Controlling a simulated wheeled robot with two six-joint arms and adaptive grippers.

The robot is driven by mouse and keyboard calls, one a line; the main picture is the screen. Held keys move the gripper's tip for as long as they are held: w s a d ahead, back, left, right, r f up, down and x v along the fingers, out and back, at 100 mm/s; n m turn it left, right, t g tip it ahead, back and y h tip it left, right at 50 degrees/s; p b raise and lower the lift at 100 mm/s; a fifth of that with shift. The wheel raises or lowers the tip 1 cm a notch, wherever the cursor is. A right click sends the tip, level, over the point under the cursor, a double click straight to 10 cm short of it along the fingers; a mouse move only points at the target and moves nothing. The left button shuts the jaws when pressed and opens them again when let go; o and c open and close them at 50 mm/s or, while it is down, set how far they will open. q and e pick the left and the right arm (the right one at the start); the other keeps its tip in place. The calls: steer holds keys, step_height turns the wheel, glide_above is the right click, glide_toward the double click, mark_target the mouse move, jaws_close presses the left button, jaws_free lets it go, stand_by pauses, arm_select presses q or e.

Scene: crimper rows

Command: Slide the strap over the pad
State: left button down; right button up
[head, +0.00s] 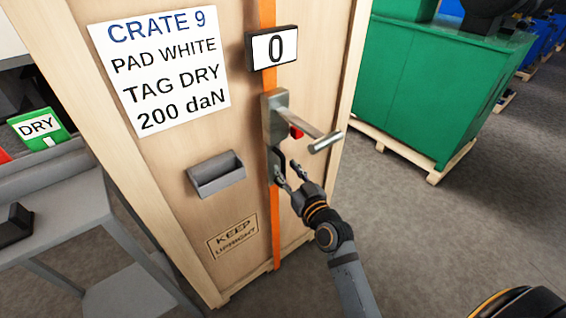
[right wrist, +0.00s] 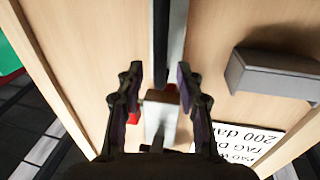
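An orange strap (head: 275,225) runs down the front of the wooden crate (head: 180,150). A grey metal tensioner (head: 273,115) with a bar handle (head: 325,142) sits on the strap's line; it also shows in the right wrist view (right wrist: 160,120). A dark strip (right wrist: 172,45) lies beyond my fingers there; I cannot tell whether it is strap or metal. My right gripper (head: 286,173) is open just below the tensioner, its fingers (right wrist: 157,75) apart on either side of the strap's line. I cannot make out a pad. My left gripper is not in view.
A grey holder (head: 217,174) is fixed to the crate left of the strap. A display (head: 272,47) reads 0; a label (head: 160,65) says pad white, tag dry, 200 daN. A green DRY tag (head: 40,130) is at left. A green crate (head: 430,85) stands behind right.

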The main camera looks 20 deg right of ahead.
mark_target(284, 167)
steer(key=shift+w+a, duration=0.15)
steer(key=shift+w, duration=0.65)
steer(key=shift+w+a, duration=0.1)
steer(key=shift+w, duration=0.7)
jaws_close()
